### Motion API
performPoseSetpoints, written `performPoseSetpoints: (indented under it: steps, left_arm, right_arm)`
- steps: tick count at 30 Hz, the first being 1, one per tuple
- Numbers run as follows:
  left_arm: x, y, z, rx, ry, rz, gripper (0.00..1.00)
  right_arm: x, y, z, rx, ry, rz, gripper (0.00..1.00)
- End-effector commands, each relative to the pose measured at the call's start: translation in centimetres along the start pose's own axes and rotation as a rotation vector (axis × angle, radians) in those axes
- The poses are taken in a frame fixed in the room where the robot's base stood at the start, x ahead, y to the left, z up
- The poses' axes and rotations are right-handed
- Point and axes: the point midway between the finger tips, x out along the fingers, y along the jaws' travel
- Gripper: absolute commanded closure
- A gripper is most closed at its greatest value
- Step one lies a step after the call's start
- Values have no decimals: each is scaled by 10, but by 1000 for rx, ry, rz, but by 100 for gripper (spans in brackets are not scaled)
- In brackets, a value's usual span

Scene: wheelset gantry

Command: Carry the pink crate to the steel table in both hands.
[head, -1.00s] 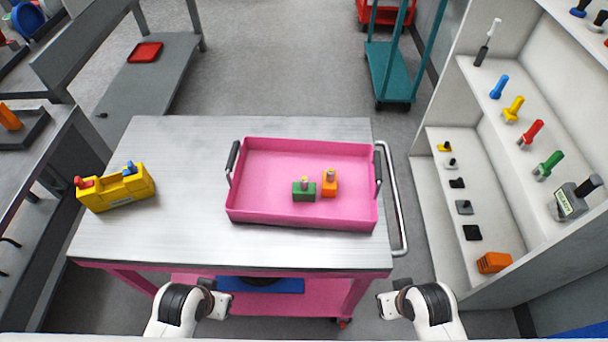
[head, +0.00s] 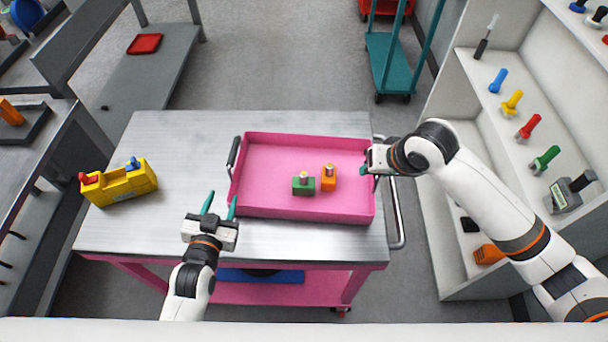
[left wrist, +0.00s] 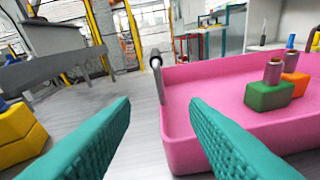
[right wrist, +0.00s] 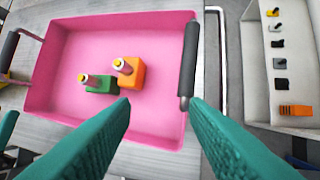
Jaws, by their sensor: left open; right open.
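The pink crate (head: 270,205) rests on the metal-topped pink cart, with a green block (head: 303,185) and an orange block (head: 329,178) inside. It has a dark handle at each end; the left handle (head: 233,152) is clear in the head view. My left gripper (head: 220,203) is open and empty at the crate's near left corner, short of that handle (left wrist: 156,62). My right gripper (head: 366,161) is at the crate's right end. In the right wrist view its open fingers (right wrist: 162,112) point towards the right handle (right wrist: 188,60), which appears just beyond the fingertips.
A yellow carrier (head: 120,184) stands on the cart top (head: 150,235) to the left. The cart's push bar (head: 400,220) runs along its right side. Shelves of tools (head: 475,130) stand at the right. A grey table with a red tray (head: 145,43) is at the back left.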

Motion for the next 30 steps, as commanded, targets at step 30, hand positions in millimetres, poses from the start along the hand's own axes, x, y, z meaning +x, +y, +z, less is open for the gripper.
performPoseSetpoints:
  steps: [30]
  left_arm:
    - [55, 4, 26, 22, -207, 42, 59]
  right_arm:
    - [31, -31, 46, 139, -3, -59, 59]
